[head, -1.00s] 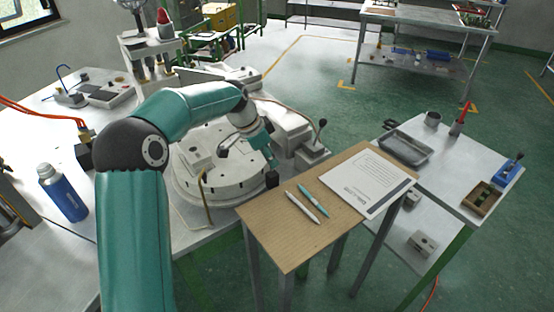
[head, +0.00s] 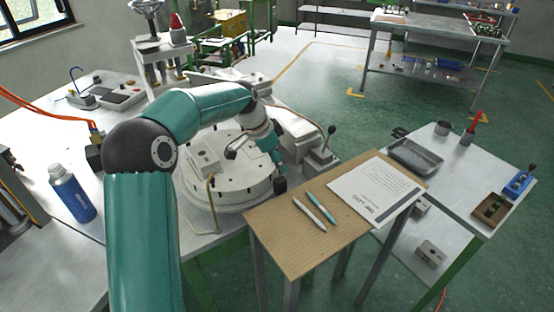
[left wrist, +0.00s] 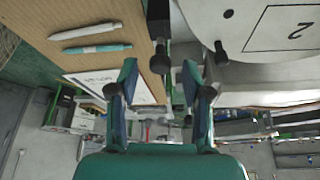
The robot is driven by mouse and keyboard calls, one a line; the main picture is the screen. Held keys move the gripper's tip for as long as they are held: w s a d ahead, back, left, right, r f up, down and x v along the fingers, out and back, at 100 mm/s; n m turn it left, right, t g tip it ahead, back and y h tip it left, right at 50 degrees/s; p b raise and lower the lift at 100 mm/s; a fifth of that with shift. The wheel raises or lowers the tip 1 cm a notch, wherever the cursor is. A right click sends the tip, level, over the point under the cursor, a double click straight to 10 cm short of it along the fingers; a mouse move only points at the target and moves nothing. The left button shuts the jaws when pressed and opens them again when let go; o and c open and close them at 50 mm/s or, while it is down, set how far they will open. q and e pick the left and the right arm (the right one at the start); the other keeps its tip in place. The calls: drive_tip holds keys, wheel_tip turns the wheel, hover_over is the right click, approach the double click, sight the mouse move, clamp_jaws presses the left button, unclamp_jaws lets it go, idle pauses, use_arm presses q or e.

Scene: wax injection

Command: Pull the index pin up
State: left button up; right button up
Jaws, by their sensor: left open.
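The round white turntable (head: 228,196) stands on the bench in the head view. A black block (head: 280,185) sits at its right front edge. In the left wrist view a black block (left wrist: 158,12) with a short rod and dark knob (left wrist: 161,50) shows beside the turntable; this looks like the index pin. My left gripper (head: 277,164) is just above the block, its fingers pointing down. In the left wrist view my left gripper (left wrist: 157,78) is open, with nothing between its fingers. The knob appears beyond the gap, apart from the fingers. My right gripper is not in view.
A black-knobbed handle (head: 232,153) rises from the turntable, left of my gripper. A brown table (head: 270,237) with two pens and a paper (head: 375,188) stands close at the right. A lever (head: 331,131) stands behind. A blue bottle (head: 72,194) is at the left.

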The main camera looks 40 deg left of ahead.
use_arm(q)
drive_tip(key=v, duration=1.1)
drive_tip(key=shift+r, duration=0.3)
drive_tip(key=shift+s+a, duration=0.1)
drive_tip(key=shift+s, duration=0.1)
